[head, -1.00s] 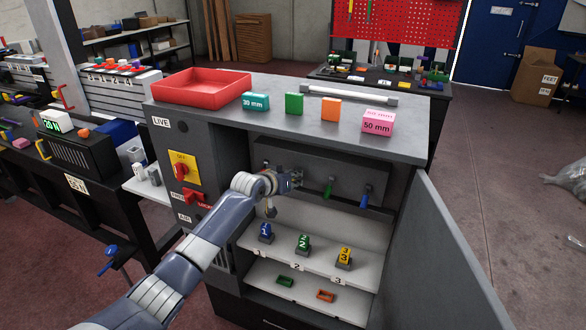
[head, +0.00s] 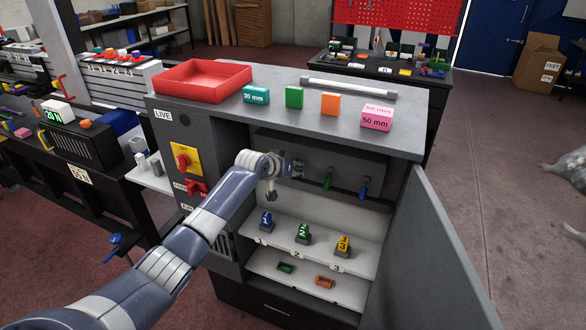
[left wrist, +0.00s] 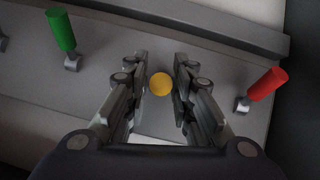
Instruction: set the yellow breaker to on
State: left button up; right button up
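The yellow breaker handle (left wrist: 161,84) shows end-on as a round disc in the left wrist view. It lies between the two fingers of my left gripper (left wrist: 162,88), with a gap on each side. In the head view my left gripper (head: 297,170) is at the breaker panel (head: 311,157) in the open cabinet, and the yellow handle is hidden there. The green handle (head: 328,180) and blue handle (head: 364,187) hang to the right of the gripper. In the wrist view the green handle (left wrist: 61,31) is left and a red handle (left wrist: 267,85) right. My right gripper is not in view.
The open cabinet door (head: 442,245) stands to the right. Below the panel, a shelf (head: 285,238) bears numbered blue, green and yellow blocks. The cabinet top (head: 220,110) carries a red tray (head: 203,98) and several blocks. A yellow-backed red switch (head: 184,160) is on the cabinet's left front.

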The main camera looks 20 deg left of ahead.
pick_arm(q)
jog(key=v, duration=1.2)
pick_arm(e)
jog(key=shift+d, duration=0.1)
pick_arm(q)
jog(key=shift+c, duration=0.2)
